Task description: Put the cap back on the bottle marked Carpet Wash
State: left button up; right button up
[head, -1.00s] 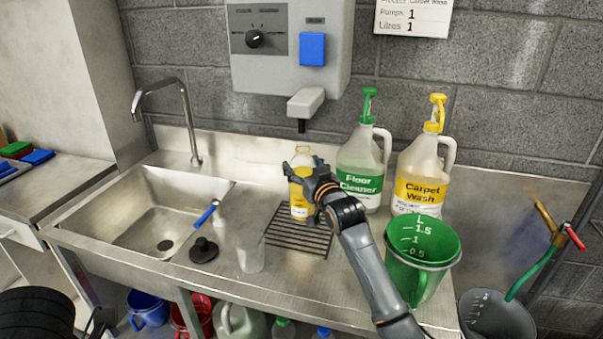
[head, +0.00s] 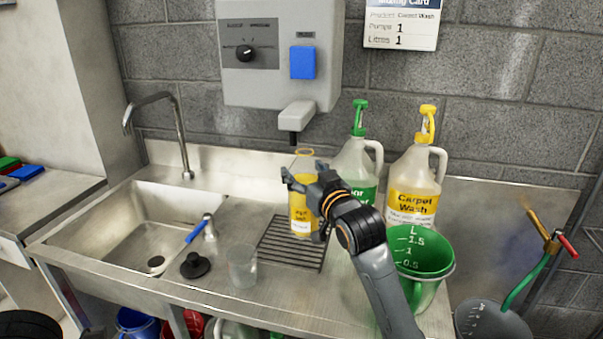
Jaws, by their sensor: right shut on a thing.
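A small clear bottle (head: 303,211) with a yellow label and a yellow ring at its neck stands upright over the drip grate. Its label is too small to read surely. My right gripper (head: 303,181) is shut on this bottle near its shoulder, hiding part of it. A large jug (head: 412,190) with a yellow pump, its yellow label reading Carpet Wash, stands at the back right, behind a green measuring jug. I cannot make out a separate loose cap. My left gripper is not in view.
The drip grate (head: 277,246) lies right of the sink (head: 128,225). A black plug (head: 195,265) and a clear cup (head: 242,267) stand on the counter. The Floor Cleaner jug (head: 352,158) is behind my arm. The green measuring jug (head: 424,262) stands close right of my arm.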

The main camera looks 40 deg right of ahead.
aim_at(308, 172)
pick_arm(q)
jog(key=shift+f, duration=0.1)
pick_arm(e)
jog(key=shift+s+a+r, duration=0.25)
jog(key=shift+s+r, duration=0.15)
jog(key=shift+s, duration=0.35)
jog(key=shift+s+a+r, duration=0.25)
jog(key=shift+s+r, duration=0.15)
jog(key=shift+s, duration=0.4)
